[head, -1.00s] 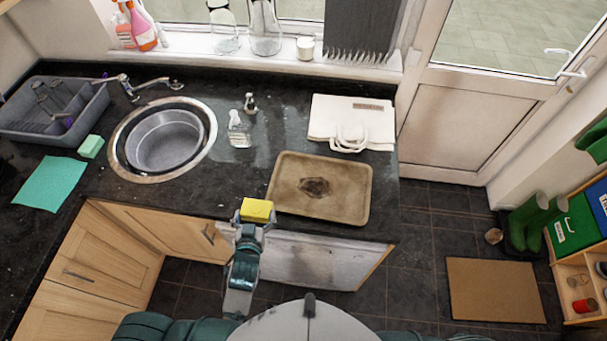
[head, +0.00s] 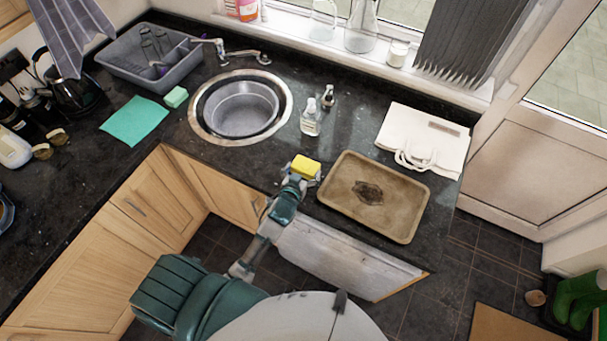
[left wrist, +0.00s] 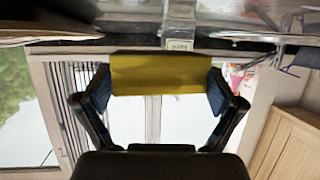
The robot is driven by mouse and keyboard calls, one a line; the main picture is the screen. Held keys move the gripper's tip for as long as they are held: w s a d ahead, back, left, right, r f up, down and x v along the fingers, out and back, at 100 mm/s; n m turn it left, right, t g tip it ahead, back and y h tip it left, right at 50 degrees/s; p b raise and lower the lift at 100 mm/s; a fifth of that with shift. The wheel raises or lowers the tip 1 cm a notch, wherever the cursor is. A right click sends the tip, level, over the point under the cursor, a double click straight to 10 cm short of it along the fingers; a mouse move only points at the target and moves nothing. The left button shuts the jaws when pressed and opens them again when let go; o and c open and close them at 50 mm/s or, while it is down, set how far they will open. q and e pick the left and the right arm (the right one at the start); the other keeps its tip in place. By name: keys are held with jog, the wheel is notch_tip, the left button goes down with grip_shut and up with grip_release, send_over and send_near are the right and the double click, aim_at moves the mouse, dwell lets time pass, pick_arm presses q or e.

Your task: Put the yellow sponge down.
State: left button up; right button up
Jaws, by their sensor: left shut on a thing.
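The yellow sponge (head: 305,166) is held in my left gripper (head: 303,174), near the front edge of the dark granite worktop, just left of the brown tray. In the left wrist view the sponge (left wrist: 160,74) spans the gap between the two fingers of my left gripper (left wrist: 160,88), which are shut on its ends. That view appears upside down, with the worktop edge along its top. I cannot tell the height of the sponge above the worktop. My right gripper is not in view.
A stained brown tray (head: 402,212) lies right of the sponge. Behind are a round sink (head: 196,113), a clear soap bottle (head: 310,119) and a folded white bag (head: 397,127). A green sponge (head: 176,97) and teal cloth (head: 133,121) lie left. Dark worktop (head: 250,165) is bare between sink and gripper.

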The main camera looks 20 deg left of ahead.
aim_at(304, 176)
pick_arm(q)
jog(key=shift+w+d+f, duration=0.1)
jog(key=shift+d+f, duration=0.05)
jog(key=shift+f, duration=1.55)
jog(key=o, duration=0.6)
jog(key=shift+f, duration=0.1)
